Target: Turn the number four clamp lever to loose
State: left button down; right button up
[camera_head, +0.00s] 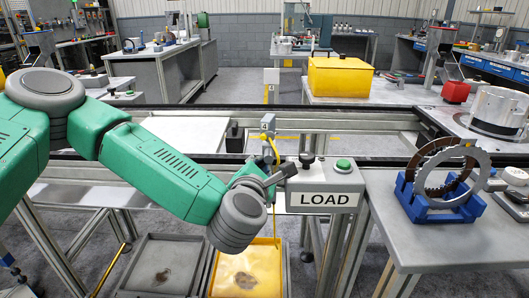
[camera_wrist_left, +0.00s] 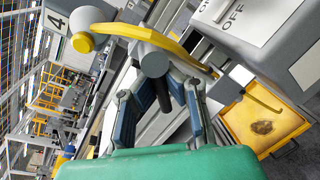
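The number four clamp shows in the wrist view as a grey plate marked 4 (camera_wrist_left: 57,22) beside a yellow curved lever (camera_wrist_left: 120,30) with a round yellow knob (camera_wrist_left: 83,42) and a grey hub (camera_wrist_left: 152,60). Contact cannot be told. My right gripper is out of view.
The LOAD box (camera_head: 322,194) with a black knob and green button stands just right of the gripper. A yellow tray (camera_head: 229,288) and a grey tray (camera_head: 137,284) lie below. A blue stand (camera_head: 425,213) holding rings is on the right table.

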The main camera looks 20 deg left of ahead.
pick_arm(q)
jog(key=m+p, duration=0.3)
jog(key=p, duration=0.1)
jog(key=shift+s+a+r+m+g+y, duration=0.1)
jog(key=shift+s+r+m+g+y, duration=0.05)
jog(key=shift+r+m+g+y, duration=0.2)
jog(key=shift+a+m+y+p, duration=0.1)
jog(key=shift+m+y+p, duration=0.35)
jog(key=shift+m+p, duration=0.7)
jog(key=shift+s, duration=0.1)
jog(key=c, duration=1.6)
grip_release()
jog(key=shift+r, duration=0.1)
jog(key=shift+r, duration=0.1)
